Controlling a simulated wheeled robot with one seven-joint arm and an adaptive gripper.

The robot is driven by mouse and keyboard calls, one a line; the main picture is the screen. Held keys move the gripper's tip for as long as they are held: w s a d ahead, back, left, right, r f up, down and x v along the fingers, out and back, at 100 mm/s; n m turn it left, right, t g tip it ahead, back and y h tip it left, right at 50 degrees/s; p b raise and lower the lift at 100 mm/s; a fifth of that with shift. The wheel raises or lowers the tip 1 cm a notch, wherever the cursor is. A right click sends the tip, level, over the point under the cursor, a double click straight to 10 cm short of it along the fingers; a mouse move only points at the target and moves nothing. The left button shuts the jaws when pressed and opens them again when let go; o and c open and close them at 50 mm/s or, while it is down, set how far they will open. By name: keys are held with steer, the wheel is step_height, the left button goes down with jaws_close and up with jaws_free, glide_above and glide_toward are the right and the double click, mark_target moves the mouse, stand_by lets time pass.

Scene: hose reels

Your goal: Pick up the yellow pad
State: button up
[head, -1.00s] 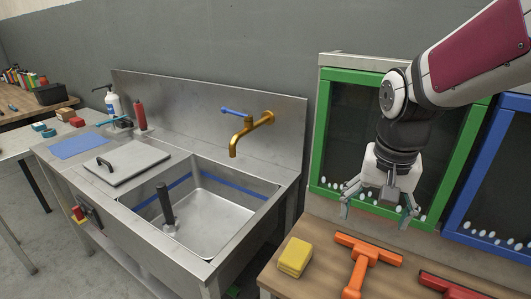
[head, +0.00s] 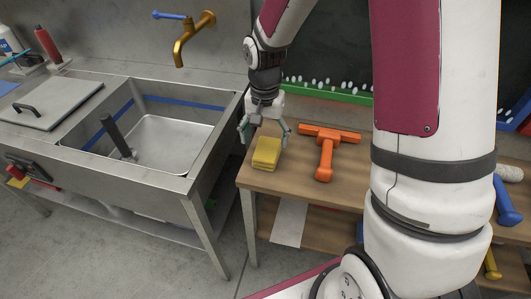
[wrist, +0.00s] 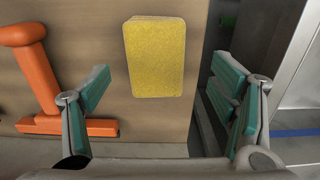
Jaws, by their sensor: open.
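The yellow pad (head: 266,153) lies on the wooden bench top near its left front corner. In the wrist view the pad (wrist: 155,57) shows as a textured yellow rectangle at the top middle. My gripper (head: 266,134) is open and empty, just behind and above the pad in the head view. In the wrist view the fingers (wrist: 160,95) stand apart on either side, with the pad between and beyond them. The gripper does not touch the pad as far as I can see.
An orange T-shaped tool (head: 326,150) lies right of the pad. The steel sink (head: 165,145) stands left of the bench (head: 290,185), across a narrow gap. A green frame (head: 330,91) stands behind. A lower shelf holds a pale sheet (head: 289,222).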

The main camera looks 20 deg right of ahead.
mark_target(266, 150)
steer(key=shift+s+d+f, duration=0.1)
steer(key=shift+f, duration=1.4)
steer(key=shift+s+d+f, duration=0.1)
steer(key=shift+f, duration=1.4)
steer(key=c, duration=1.2)
